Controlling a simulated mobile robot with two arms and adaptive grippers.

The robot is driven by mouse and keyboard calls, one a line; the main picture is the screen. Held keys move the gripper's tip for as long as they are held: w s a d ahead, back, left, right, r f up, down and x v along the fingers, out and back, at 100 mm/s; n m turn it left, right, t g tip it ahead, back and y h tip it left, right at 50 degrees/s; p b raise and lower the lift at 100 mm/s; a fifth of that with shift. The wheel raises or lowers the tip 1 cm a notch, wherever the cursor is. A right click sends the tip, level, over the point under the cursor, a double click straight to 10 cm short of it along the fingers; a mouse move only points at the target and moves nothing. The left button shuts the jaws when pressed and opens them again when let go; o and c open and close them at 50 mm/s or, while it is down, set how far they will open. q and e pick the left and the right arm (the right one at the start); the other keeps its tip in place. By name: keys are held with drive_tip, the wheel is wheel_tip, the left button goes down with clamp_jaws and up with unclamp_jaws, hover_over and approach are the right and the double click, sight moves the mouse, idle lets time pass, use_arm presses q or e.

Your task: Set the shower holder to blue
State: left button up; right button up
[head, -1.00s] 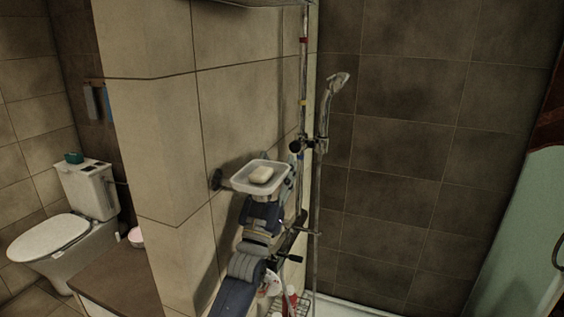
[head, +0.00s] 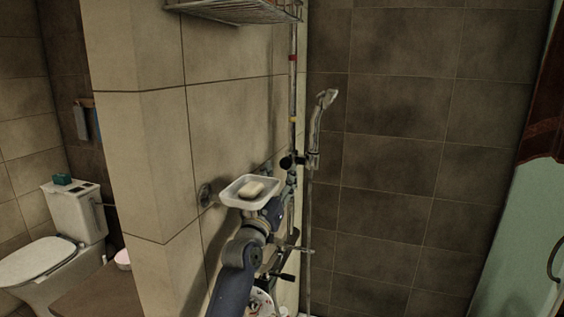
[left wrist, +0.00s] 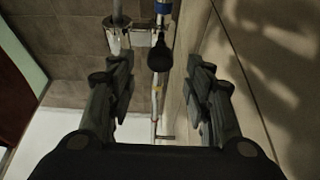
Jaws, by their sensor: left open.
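The shower holder (head: 300,162), with a black knob, is on the upright rail (head: 292,85) and carries the silver handset (head: 322,108). The rail has a red band (head: 292,58) high up and a yellow band (head: 292,119) above the holder. In the left wrist view the black knob (left wrist: 160,55) lies between the blue band (left wrist: 163,8) and the yellow band (left wrist: 157,88), nearer the blue. My left gripper (left wrist: 162,78) is open, with the knob between its fingers in the picture; I cannot tell whether they touch. The soap dish partly hides this gripper in the head view.
A white soap dish (head: 230,196) with soap (head: 251,190) juts from the tiled wall beside my left arm. A wire shelf (head: 240,10) hangs above. Taps (head: 290,249) are below the holder. The dark wall to the right is bare.

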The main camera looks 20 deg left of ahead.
sight(285, 165)
use_arm(q)
drive_tip(key=shift+p+x, duration=0.35)
drive_tip(key=shift+x, duration=1.6)
drive_tip(key=shift+f, duration=0.1)
clamp_jaws()
